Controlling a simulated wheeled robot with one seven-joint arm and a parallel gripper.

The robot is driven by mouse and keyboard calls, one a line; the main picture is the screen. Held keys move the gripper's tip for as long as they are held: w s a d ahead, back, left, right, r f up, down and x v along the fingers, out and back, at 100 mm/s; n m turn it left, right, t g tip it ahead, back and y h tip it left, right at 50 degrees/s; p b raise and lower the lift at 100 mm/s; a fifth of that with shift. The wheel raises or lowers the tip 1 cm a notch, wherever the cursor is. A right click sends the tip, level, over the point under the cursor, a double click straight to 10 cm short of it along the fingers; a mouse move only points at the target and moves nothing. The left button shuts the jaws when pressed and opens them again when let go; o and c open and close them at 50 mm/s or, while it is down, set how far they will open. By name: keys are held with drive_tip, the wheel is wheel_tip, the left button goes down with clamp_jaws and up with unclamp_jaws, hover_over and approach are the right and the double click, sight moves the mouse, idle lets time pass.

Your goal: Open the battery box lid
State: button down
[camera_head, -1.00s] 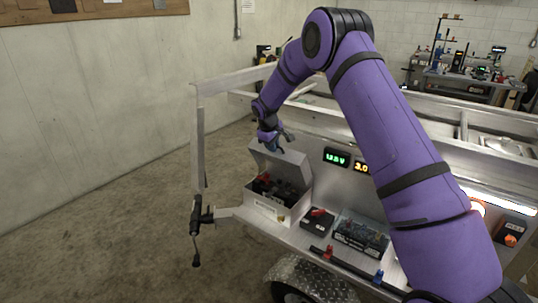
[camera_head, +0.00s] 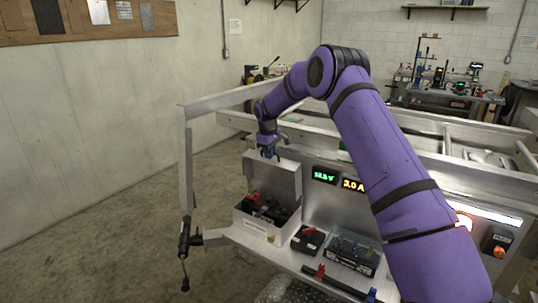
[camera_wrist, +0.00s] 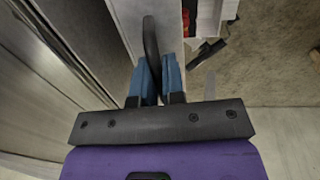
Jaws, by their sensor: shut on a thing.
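The grey battery box (camera_head: 255,226) stands at the left end of the trailer's metal shelf. Its lid (camera_head: 275,181) is raised and stands nearly upright at the back of the box. Inside the box is a dark battery (camera_head: 266,207) with a red part on top. My gripper (camera_head: 270,153) is at the lid's upper edge. In the wrist view its blue fingers (camera_wrist: 155,78) are shut on a dark curved handle (camera_wrist: 150,42) beside a pale grey panel of the lid (camera_wrist: 122,22). The fingers hide the handle's lower part.
A small black box with a red part (camera_head: 307,239) and a clear-covered fuse block (camera_head: 353,254) sit right of the battery box. Two lit displays (camera_head: 325,176) are on the panel behind. A trailer post (camera_head: 187,165) stands at left, with open floor beyond.

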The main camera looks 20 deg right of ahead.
drive_tip(key=c, duration=1.2)
unclamp_jaws()
drive_tip(key=r, duration=0.7)
drive_tip(key=a+r, duration=0.1)
drive_tip(key=r, duration=0.2)
drive_tip(key=shift+s+r, duration=0.3)
drive_tip(key=shift+s, duration=0.1)
drive_tip(key=shift+r, duration=0.1)
